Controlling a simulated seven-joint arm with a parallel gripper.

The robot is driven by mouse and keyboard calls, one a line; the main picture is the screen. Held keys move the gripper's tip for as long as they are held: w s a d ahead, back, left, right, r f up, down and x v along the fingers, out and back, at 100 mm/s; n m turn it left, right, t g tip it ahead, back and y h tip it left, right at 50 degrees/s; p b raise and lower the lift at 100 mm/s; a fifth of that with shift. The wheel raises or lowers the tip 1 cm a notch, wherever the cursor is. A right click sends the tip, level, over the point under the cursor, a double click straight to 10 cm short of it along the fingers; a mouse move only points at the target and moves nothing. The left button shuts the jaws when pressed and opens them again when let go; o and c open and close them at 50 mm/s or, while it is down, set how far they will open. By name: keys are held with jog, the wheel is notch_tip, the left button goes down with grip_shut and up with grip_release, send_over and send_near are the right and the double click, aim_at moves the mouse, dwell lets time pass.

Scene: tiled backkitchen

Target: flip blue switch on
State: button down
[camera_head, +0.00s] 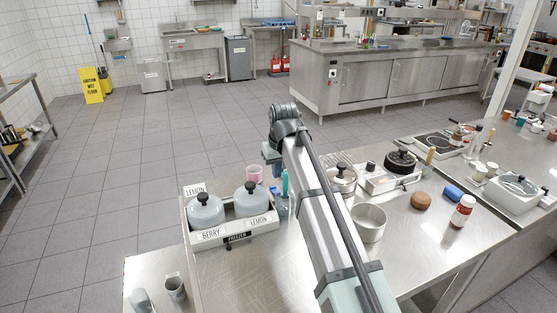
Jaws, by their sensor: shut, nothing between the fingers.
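I cannot make out a blue switch anywhere in the head view; it may be hidden or too small to tell. My grey and silver arm reaches up and away through the middle of the picture. Its far joint stands above the steel worktop (240,275), with a small blue-grey part of my arm hanging below it. My gripper cannot be picked out and appears hidden behind my arm, so its distance from any switch does not show.
Right of my arm are an open pot (369,221), a hotplate appliance (374,183), a brown round object (421,201) and a red-labelled jar (462,210).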

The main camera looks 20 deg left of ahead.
jog(key=shift+d+f, duration=0.1)
jog(key=shift+f, duration=2.55)
jog(key=shift+s, duration=0.1)
jog(key=shift+s+d+f, duration=0.25)
jog(key=shift+d+f, duration=0.05)
jog(key=shift+f, duration=0.3)
jog(key=shift+w+a+r, duration=0.1)
jog(key=shift+w+a+r, duration=0.3)
jog(key=shift+w+a, duration=0.15)
jog(key=shift+a, duration=0.05)
jog(key=v, duration=0.8)
